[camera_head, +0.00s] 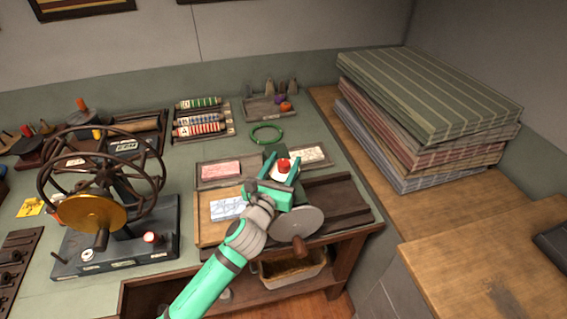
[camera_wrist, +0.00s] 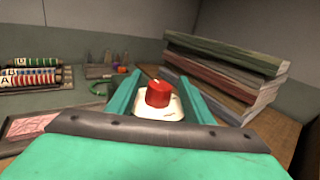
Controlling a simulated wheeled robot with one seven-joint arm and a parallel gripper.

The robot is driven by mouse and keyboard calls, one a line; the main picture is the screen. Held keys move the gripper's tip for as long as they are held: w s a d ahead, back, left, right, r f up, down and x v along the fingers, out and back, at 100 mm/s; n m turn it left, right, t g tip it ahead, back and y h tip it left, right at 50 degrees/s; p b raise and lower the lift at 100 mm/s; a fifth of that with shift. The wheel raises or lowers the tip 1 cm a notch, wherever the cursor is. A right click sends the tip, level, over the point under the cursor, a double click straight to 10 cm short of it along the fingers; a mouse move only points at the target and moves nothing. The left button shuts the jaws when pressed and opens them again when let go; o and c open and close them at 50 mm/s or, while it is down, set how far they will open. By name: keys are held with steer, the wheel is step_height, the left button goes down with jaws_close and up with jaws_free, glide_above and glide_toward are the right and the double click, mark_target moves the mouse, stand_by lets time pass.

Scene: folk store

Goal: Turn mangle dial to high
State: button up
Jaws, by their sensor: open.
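A red dial (camera_head: 284,167) stands on a small white plate, and I take it to be the mangle dial. It also shows in the wrist view as a red knob (camera_wrist: 158,94) on its pale plate (camera_wrist: 160,114). My gripper (camera_head: 280,163) is open, with one green finger on each side of the dial. In the wrist view the fingers (camera_wrist: 156,84) flank the knob, with small gaps visible. The plate's markings and the dial's setting are too small to read. My gripper and wrist hide much of the body below the dial.
A grey disc with a wooden handle (camera_head: 298,223) is close to my wrist. A wheeled press (camera_head: 105,190) stands at left. A green ring (camera_head: 267,134) and a tray of rolls (camera_head: 203,137) lie behind. Striped folded cloths (camera_head: 430,90) are stacked at right.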

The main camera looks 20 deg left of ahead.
steer(key=c, duration=1)
steer(key=shift+c, duration=0.2)
steer(key=shift+m+h, duration=0.5)
steer(key=shift+h, duration=0.3)
steer(key=shift+f+m+g+h, duration=0.1)
steer(key=shift+m+g+h, duration=0.25)
steer(key=shift+m+h, duration=0.8)
steer(key=shift+m+g+h, duration=0.35)
steer(key=shift+m+h, duration=0.3)
steer(key=shift+h, duration=0.9)
steer(key=m+g+h, duration=0.2)
steer(key=h, duration=0.1)
steer(key=m+g+h, duration=0.3)
steer(key=shift+w+h, duration=0.1)
steer(key=shift+h, duration=0.3)
steer(key=m+g+h, duration=0.3)
steer(key=m+g, duration=0.1)
steer(key=g, duration=0.1)
steer(key=shift+m, duration=0.3)
steer(key=shift+m+g+h, duration=0.3)
steer(key=shift+m+g, duration=0.65)
steer(key=shift+g, duration=0.7)
steer(key=shift+m+g+h, duration=0.3)
steer(key=shift+m+g, duration=0.65)
steer(key=shift+g, duration=0.7)
steer(key=shift+d+m+g, duration=0.1)
steer(key=shift+m+g, duration=0.4)
steer(key=shift+g, duration=0.3)
